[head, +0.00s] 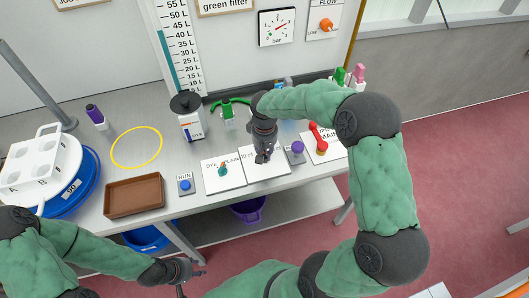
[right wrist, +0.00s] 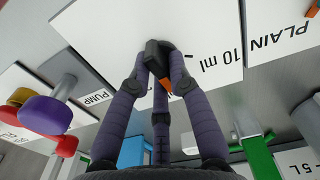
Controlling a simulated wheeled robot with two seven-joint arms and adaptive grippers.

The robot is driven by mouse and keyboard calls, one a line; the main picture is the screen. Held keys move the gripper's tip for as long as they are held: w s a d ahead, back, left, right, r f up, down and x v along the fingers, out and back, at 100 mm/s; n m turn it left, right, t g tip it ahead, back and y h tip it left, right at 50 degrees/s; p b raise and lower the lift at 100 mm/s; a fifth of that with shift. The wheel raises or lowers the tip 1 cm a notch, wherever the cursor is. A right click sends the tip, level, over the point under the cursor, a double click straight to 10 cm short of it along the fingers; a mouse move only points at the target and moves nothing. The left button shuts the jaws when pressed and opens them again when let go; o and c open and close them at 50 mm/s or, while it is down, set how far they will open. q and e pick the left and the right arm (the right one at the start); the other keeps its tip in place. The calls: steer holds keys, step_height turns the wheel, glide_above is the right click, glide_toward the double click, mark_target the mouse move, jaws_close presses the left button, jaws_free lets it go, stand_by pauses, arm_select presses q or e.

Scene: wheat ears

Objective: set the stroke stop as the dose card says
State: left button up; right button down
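My right gripper (head: 262,156) points down over the right one of two white plates (head: 283,171) on the bench. In the right wrist view, its dark purple fingers (right wrist: 163,75) close around a small black knob (right wrist: 156,50) with an orange part (right wrist: 165,84); they hide much of it. "10 ml" is printed on this plate, and "PLAIN" on the plate beside it (head: 211,183), which bears a teal knob (head: 222,169). A wall card (head: 225,6) reads "green filter"; its top is cut off. My left gripper (head: 192,275) is low in front of the bench, empty, its fingers apart.
A black-topped dispenser (head: 189,121), a green-handled tap (head: 229,110), a RUN button (head: 185,184), a purple knob (head: 297,147) and a red handle (head: 318,138) stand close around the plates. A brown tray (head: 134,195) lies left. The bench inside the yellow ring (head: 136,148) is clear.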

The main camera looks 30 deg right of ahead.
steer(key=shift+m, duration=0.6)
steer(key=c, duration=1.1)
jaws_free()
steer(key=shift+c, duration=0.2)
step_height(320, 180, up, 12)
